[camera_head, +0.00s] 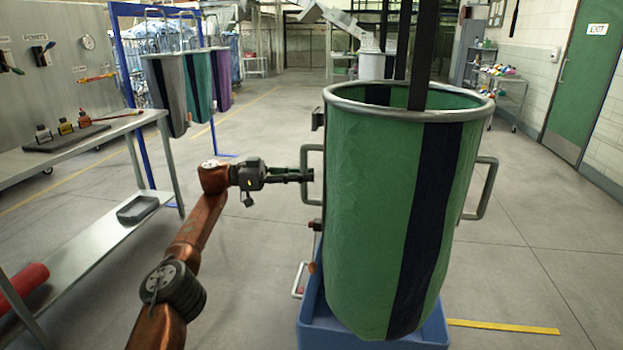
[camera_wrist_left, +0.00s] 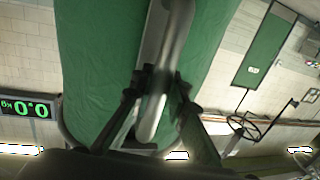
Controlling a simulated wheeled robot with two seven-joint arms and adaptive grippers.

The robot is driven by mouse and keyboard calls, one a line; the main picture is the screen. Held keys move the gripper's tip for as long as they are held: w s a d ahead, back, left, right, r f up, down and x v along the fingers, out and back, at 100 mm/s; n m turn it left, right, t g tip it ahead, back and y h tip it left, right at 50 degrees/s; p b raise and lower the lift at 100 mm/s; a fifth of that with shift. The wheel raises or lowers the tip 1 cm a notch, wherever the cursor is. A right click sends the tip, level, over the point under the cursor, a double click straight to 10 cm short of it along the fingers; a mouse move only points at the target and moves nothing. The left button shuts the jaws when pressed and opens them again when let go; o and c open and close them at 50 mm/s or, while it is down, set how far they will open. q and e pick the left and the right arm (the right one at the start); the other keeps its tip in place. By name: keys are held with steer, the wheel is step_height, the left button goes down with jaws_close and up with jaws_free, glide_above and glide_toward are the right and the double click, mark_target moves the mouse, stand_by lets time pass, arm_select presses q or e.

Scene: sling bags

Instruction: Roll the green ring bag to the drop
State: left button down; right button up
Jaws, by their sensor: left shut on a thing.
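The green ring bag (camera_head: 378,200) stands upright in front of me, with a dark blue stripe and a grey metal ring around its open top. Dark straps (camera_head: 423,60) run up from it. Its lower end is over a blue base (camera_head: 432,335). It has a left side handle (camera_head: 305,203) and a right side handle (camera_head: 489,186). My left gripper (camera_head: 310,175) is shut on the left side handle; in the left wrist view the fingers (camera_wrist_left: 157,92) close around the metal handle bar (camera_wrist_left: 174,45), with green fabric (camera_wrist_left: 92,60) behind. My right gripper is not seen.
A grey workbench (camera_head: 90,138) stands at the left. Several hanging bags (camera_head: 200,80) are on a blue frame behind it. A yellow floor strip (camera_head: 505,327) lies right of the base. The floor (camera_head: 545,240) on the right is clear up to a green exit door (camera_head: 590,85).

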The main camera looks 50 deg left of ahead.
arm_select(q)
steer(key=shift+f, duration=0.15)
steer(key=c, duration=1.9)
jaws_free()
steer(key=shift+o, duration=0.3)
